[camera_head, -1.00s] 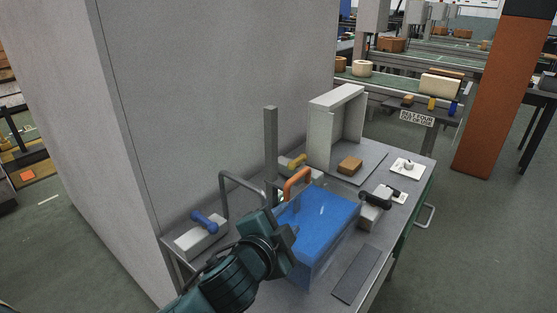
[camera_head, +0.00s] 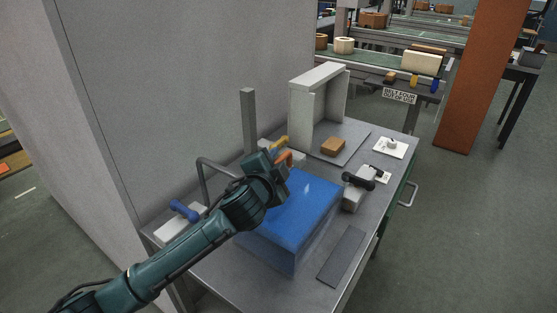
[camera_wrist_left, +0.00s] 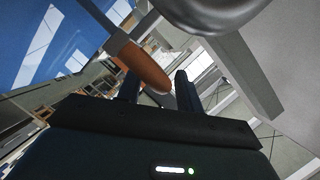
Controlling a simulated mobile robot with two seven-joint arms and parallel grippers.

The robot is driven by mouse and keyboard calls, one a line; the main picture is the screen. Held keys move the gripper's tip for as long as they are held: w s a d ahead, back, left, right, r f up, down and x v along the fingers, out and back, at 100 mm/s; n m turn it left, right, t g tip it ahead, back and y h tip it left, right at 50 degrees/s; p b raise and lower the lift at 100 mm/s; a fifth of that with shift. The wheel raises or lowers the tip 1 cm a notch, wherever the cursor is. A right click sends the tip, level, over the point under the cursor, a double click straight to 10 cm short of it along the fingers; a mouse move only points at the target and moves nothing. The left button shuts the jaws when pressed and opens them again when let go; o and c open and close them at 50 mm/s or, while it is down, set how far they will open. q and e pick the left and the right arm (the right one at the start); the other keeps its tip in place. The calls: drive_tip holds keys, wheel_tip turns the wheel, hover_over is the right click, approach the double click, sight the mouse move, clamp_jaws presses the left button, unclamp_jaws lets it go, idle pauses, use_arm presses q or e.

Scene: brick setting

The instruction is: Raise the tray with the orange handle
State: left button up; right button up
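The orange handle (camera_head: 285,157) stands at the back left edge of a glossy blue box-shaped piece (camera_head: 306,203) on the grey bench. My left gripper (camera_head: 273,163) is at the handle and hides much of it. The blue surface (camera_wrist_left: 45,40) fills the upper left there. My right gripper is in neither view.
A grey bent tube (camera_head: 203,172) and an upright post (camera_head: 248,120) stand behind my left arm. A blue-handled block (camera_head: 183,218) is at left. A black-handled grey block (camera_head: 356,190) is right of the blue piece. An open grey box (camera_head: 318,100) stands behind.

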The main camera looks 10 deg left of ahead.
use_arm(q)
drive_tip(key=shift+x, duration=0.75)
drive_tip(key=shift+c, duration=0.3)
clamp_jaws()
